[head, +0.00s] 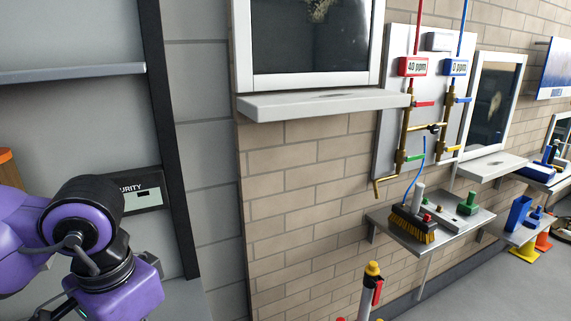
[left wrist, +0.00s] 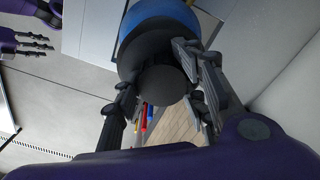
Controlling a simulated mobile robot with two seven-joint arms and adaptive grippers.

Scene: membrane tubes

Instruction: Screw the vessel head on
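In the left wrist view a dark round vessel head (left wrist: 162,86) with a smaller knob faces the camera. A blue band (left wrist: 160,14), perhaps the vessel, shows directly beyond it. My left gripper (left wrist: 155,75) has a finger on each side of the dark head, and both seem to touch its rim. Whether the head sits on the blue part or is apart from it cannot be told. My right gripper (left wrist: 36,38) shows at the upper left of that view, fingers spread and empty. In the head view only my purple left arm shows at lower left; both grippers are out of view.
In the head view a brick wall carries a window sill (head: 320,104), pipes with valves (head: 404,135) and a shelf (head: 462,232) with a brush (head: 412,224). A post with a yellow top (head: 372,270) stands on the floor. A grey wall flanks my left arm.

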